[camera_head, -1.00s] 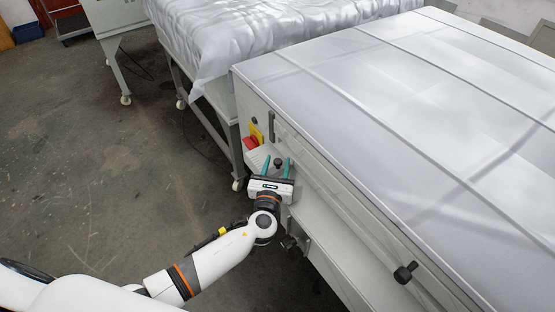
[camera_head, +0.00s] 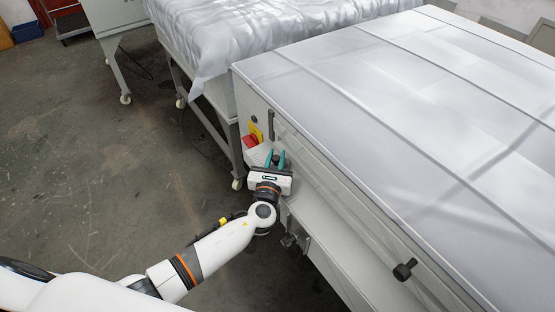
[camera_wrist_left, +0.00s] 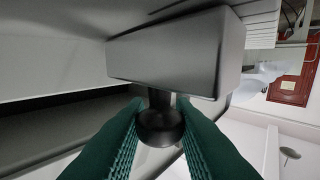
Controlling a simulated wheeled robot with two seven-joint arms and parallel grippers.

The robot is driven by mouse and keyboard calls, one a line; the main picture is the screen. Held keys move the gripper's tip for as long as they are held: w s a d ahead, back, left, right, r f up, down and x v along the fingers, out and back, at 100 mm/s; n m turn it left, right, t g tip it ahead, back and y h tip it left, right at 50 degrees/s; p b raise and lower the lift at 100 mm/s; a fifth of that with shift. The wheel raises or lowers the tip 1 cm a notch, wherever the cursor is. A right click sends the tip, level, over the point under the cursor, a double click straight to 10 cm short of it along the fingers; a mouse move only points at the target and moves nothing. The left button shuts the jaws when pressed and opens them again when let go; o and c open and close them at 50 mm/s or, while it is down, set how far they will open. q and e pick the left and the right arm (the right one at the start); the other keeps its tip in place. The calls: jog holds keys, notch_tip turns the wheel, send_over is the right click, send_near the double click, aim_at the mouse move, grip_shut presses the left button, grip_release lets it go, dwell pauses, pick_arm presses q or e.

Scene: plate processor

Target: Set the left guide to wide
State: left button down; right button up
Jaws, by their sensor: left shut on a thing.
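My left gripper (camera_head: 275,160) is at the left end of the plate processor's front, its teal fingers close together. In the left wrist view the fingers (camera_wrist_left: 160,112) are shut on a round black knob (camera_wrist_left: 160,127), one on each side. The knob's stem joins a grey block (camera_wrist_left: 180,55), which I take to be the left guide. In the head view the gripper hides most of this knob. My right gripper is in neither view.
The plate processor's wide pale top (camera_head: 400,90) fills the right. A second black knob (camera_head: 405,270) sits on its front at lower right. A red and yellow switch (camera_head: 252,138) is close beyond my left gripper. Open floor (camera_head: 90,170) lies to the left.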

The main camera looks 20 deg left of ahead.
pick_arm(q)
jog(key=w+a, duration=0.1)
jog(key=a, duration=0.1)
jog(key=w+a+b, duration=0.1)
jog(key=w+a, duration=0.2)
jog(key=a, duration=0.1)
jog(key=shift+w+a+b, duration=0.15)
jog(key=shift+w+b, duration=0.2)
jog(key=shift+w, duration=0.05)
jog(key=shift+r, duration=0.1)
jog(key=c, duration=1.3)
grip_release()
jog(key=shift+a, duration=0.1)
